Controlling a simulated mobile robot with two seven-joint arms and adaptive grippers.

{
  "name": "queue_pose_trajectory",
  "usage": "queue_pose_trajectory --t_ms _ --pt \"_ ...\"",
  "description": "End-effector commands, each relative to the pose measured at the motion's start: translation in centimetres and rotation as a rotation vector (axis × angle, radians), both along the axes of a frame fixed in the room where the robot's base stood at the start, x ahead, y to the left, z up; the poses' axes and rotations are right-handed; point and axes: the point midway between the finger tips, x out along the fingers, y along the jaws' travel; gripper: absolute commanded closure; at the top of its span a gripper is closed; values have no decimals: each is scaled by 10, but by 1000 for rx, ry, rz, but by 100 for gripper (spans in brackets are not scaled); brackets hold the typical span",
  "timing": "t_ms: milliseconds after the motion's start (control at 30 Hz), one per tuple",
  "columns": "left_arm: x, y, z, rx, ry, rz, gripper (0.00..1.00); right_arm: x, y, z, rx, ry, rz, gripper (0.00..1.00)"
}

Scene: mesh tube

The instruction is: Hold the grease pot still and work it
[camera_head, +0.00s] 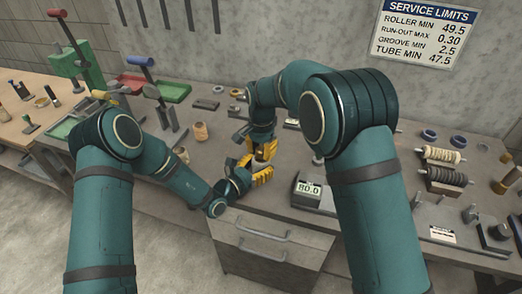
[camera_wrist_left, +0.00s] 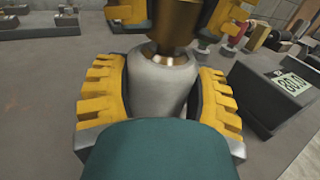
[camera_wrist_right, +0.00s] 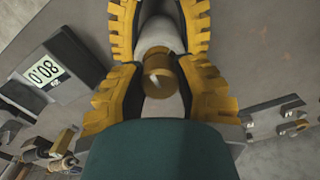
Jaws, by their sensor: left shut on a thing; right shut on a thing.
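The grease pot has a pale grey-white body (camera_wrist_left: 160,88) and a brass top (camera_wrist_left: 172,22). In the head view only a little of it shows between my two grippers. My left gripper (camera_head: 256,174) is shut on the body, one yellow finger on each side. My right gripper (camera_head: 262,150) is shut on the brass top, just above the left fingers. In the right wrist view the brass top (camera_wrist_right: 164,76) lies between the right fingers, and the left fingers flank the body further up. The pot's base is hidden.
A scale (camera_head: 308,190) reading 80.0 stands close to the right of the grippers. Rollers on a stand (camera_head: 446,178) are further right. The drawer cabinet (camera_head: 265,247) is below the bench front.

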Motion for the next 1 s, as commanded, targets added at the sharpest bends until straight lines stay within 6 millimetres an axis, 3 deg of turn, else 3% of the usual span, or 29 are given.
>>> queue_pose_trajectory --t_ms 400,433,500,833,1000 --pt "0 0 0 -1 0 -1 85 0 -1 -1 -1 0 -7 100" --pt "0 0 0 -1 0 -1 85 0 -1 -1 -1 0 -7 60" --pt "0 0 0 -1 0 -1 85 0 -1 -1 -1 0 -7 35" --pt "0 0 0 0 0 -1 85 0 0 1 -1 -1 -6 35" --pt "0 0 0 0 0 0 85 1 0 16 0 -3 -5 35"
